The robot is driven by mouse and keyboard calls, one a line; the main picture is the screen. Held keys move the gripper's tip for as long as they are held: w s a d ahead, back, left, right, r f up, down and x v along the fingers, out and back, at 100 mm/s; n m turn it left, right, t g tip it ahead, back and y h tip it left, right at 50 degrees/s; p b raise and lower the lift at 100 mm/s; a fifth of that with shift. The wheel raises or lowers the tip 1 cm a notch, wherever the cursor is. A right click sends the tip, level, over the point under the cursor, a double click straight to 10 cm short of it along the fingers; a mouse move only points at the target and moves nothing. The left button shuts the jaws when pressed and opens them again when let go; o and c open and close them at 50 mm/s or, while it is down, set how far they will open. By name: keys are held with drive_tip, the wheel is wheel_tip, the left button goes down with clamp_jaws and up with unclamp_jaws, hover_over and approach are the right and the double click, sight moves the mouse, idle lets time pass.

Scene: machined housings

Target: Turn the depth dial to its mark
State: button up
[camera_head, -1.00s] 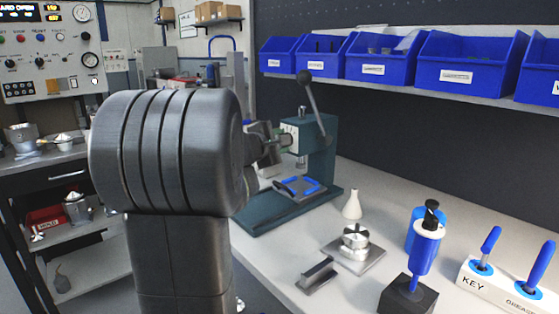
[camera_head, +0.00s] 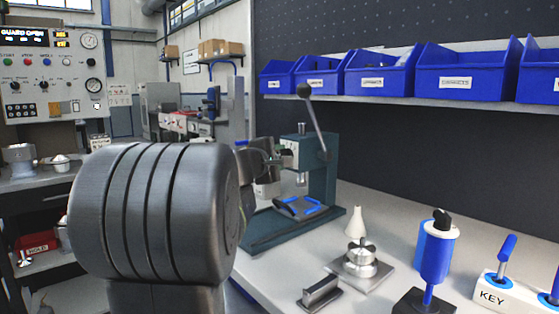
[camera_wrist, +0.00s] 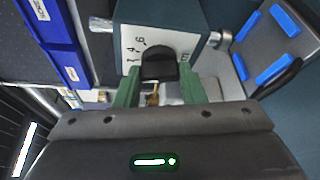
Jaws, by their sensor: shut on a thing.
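The teal press (camera_head: 318,165) stands on the bench with its lever raised. Its depth dial (camera_wrist: 158,66) is a black knob on a pale face with a number scale, seen in the wrist view. My gripper (camera_wrist: 160,78) has its green fingers on either side of the dial and is shut on it. In the head view my gripper (camera_head: 274,160) reaches the left side of the press head, and my dark arm hides part of the press. The visible scale numbers include 4 and 6. The mark and the dial's pointer cannot be made out.
Right of the press are a white cone bottle (camera_head: 355,221), a round metal part on a plate (camera_head: 360,260), a blue-and-white tool in a black stand (camera_head: 438,255) and a KEY holder (camera_head: 500,290). Blue bins (camera_head: 455,70) line the shelf above. A blue-padded fixture (camera_head: 305,208) sits under the press.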

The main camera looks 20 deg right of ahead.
drive_tip(key=shift+f, duration=0.1)
drive_tip(key=o, duration=1)
drive_tip(key=p+v, duration=0.1)
drive_tip(key=v, duration=1.3)
drive_tip(key=shift+w+d, duration=0.15)
drive_tip(key=x, duration=1.3)
drive_tip(key=shift+w+d+b, duration=0.2)
drive_tip(key=shift+b, duration=0.2)
drive_tip(key=shift+s+a, duration=0.1)
